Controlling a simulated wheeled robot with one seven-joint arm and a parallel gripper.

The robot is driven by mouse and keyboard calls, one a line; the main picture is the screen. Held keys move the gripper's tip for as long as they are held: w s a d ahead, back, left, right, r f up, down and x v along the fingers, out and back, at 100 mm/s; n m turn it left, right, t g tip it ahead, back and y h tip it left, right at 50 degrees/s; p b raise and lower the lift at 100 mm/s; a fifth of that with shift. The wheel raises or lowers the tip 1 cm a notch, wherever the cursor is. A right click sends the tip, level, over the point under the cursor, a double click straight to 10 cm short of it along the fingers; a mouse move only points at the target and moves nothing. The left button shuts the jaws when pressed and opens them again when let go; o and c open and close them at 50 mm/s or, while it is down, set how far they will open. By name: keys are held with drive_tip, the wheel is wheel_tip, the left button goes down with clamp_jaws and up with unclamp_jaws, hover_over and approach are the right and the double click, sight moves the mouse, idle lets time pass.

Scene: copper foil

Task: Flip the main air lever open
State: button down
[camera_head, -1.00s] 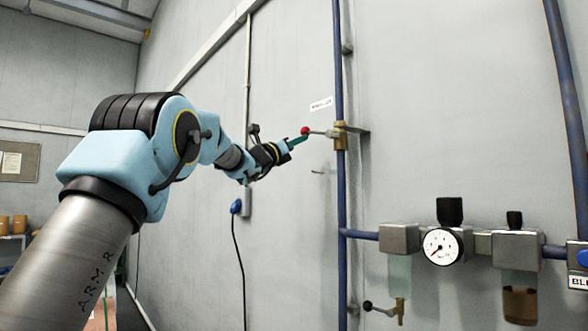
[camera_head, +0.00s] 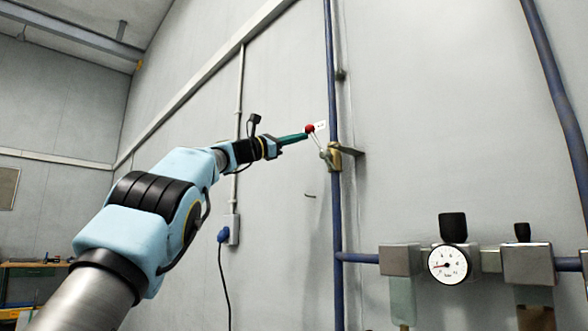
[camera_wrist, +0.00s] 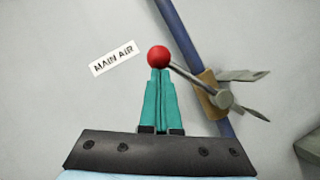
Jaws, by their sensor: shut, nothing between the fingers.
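The main air lever has a red ball knob (camera_head: 310,128) on a thin metal arm (camera_head: 319,143). The arm slants up and left from the brass valve (camera_head: 333,157) on the blue vertical pipe (camera_head: 331,80). My gripper (camera_head: 306,134) has teal fingers that are shut with nothing between them. Their tips are right at the underside of the knob. In the wrist view the closed fingers (camera_wrist: 160,75) point at the red knob (camera_wrist: 158,57), and the lever arm (camera_wrist: 190,77) runs right and down to the valve (camera_wrist: 212,95). A "MAIN AIR" label (camera_wrist: 112,57) is on the wall.
A regulator with a round gauge (camera_head: 448,264) and grey blocks sits at the lower right on a blue pipe. Another blue pipe (camera_head: 556,90) runs down the right side. A blue plug and socket (camera_head: 228,233) with a hanging cable are on the wall beneath my arm.

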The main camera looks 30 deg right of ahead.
sight(308, 125)
drive_tip(key=s+r+m+g+p, duration=0.1)
drive_tip(key=m, duration=0.1)
drive_tip(key=r+m+y, duration=0.1)
drive_tip(key=shift+s+d+m+g+p, duration=0.15)
drive_tip(key=shift+s+m+g+p, duration=0.2)
drive_tip(key=shift+s+m+g, duration=0.05)
drive_tip(key=shift+s+d+r+b, duration=0.15)
drive_tip(key=shift+s+r+b, duration=0.1)
drive_tip(key=shift+s, duration=0.35)
drive_tip(key=shift+s+d+r+b, duration=0.1)
drive_tip(key=shift+s+b, duration=0.15)
drive_tip(key=shift+s, duration=0.35)
drive_tip(key=shift+r, duration=0.1)
